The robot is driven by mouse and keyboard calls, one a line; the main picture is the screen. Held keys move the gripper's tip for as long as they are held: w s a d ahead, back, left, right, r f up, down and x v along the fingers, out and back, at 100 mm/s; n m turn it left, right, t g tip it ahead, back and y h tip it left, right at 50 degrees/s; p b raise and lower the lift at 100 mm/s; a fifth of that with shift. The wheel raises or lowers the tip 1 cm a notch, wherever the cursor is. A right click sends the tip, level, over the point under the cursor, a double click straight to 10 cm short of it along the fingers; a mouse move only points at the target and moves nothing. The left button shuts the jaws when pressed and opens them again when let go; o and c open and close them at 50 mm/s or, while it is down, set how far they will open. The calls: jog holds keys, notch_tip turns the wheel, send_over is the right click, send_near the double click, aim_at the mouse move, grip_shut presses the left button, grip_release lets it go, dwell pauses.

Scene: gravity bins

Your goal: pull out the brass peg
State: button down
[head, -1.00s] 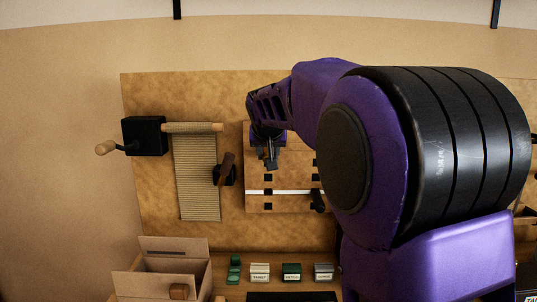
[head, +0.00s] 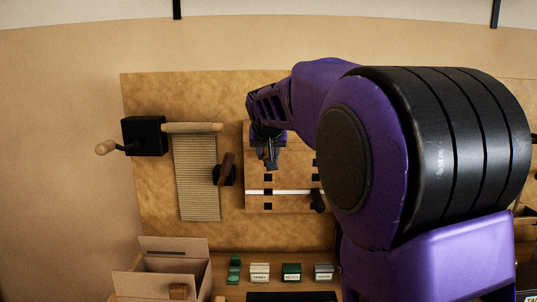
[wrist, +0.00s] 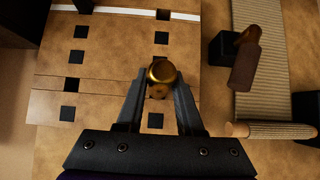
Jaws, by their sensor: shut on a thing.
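The brass peg (wrist: 161,71) shows in the wrist view as a round, shiny gold head. My gripper (wrist: 160,90) is shut on it, with a dark finger on each side. The peg is in front of a tan wooden panel (wrist: 108,58) with several square black holes and a seam across it. How deep the peg sits in the panel is hidden behind its head. In the head view my gripper (head: 270,158) is at the upper left part of the panel (head: 290,203), and the peg cannot be made out there.
A white strip (head: 285,192) crosses the panel low down, with a black knob (head: 318,200) at its right. Left of the panel are a brown handle (head: 226,165), a ribbed blind (head: 198,175) and a black crank box (head: 145,136). An open cardboard box (head: 165,265) stands below.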

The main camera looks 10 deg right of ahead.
jog(key=shift+s+a+b, duration=0.2)
jog(key=shift+s+b, duration=0.55)
jog(key=shift+s, duration=0.25)
dwell(0.8)
jog(key=shift+s+a, duration=0.1)
jog(key=shift+s, duration=0.3)
jog(key=shift+s+a, duration=0.2)
jog(key=shift+s, duration=0.75)
jog(key=shift+s+a, duration=0.15)
jog(key=shift+s, duration=0.8)
jog(key=shift+s+a, duration=0.2)
jog(key=shift+s, duration=0.75)
